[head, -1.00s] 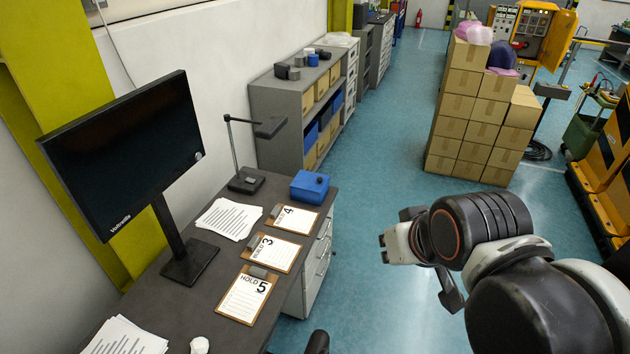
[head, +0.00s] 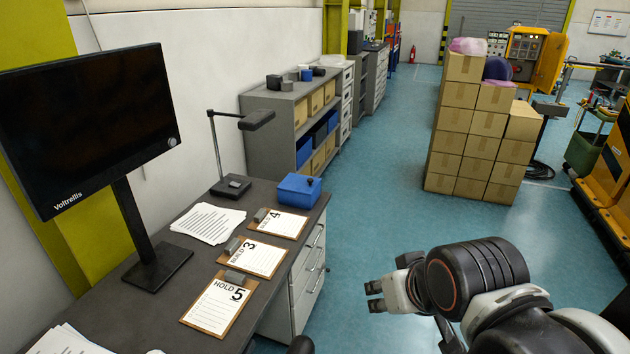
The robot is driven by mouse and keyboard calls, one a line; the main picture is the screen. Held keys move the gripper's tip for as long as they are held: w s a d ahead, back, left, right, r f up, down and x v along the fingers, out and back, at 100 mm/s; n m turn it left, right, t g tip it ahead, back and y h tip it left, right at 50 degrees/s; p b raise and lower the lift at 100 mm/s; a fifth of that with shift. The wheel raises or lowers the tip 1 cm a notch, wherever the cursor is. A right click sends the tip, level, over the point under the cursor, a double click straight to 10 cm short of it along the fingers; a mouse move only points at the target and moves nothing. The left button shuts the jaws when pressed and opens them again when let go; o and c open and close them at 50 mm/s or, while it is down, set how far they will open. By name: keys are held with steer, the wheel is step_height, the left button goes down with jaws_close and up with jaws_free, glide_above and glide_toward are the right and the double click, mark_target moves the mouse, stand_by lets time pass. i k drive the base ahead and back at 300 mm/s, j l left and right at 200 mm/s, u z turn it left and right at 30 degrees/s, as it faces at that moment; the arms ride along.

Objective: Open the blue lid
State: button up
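A small blue box with a blue lid (head: 299,189) sits at the far right corner of the dark desk (head: 190,290). Its lid looks closed, with a small dark knob or latch on it. My gripper (head: 374,296) is in front of my dark arm, over the floor to the right of the desk. It is well apart from the box and touches nothing. Two short dark fingertips show at its left end with a gap between them, and nothing is seen between them.
Clipboards (head: 253,257), papers (head: 208,224), a lamp (head: 232,186) and a monitor (head: 90,130) stand on the desk. A grey shelf (head: 270,140) is behind it. Stacked cardboard boxes (head: 475,150) stand at the back right. The blue floor (head: 385,200) between is clear.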

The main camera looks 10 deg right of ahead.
mark_target(295, 183)
steer(key=i+l+u, duration=0.1)
steer(key=l, duration=0.25)
steer(key=i+l, duration=0.25)
steer(key=l, duration=0.15)
steer(key=i+l+u, duration=0.15)
steer(key=l, duration=0.25)
steer(key=i+l+u, duration=0.1)
steer(key=l, duration=0.3)
steer(key=i+u, duration=0.35)
steer(key=i, duration=1)
steer(key=i+j, duration=0.2)
steer(key=i, duration=0.15)
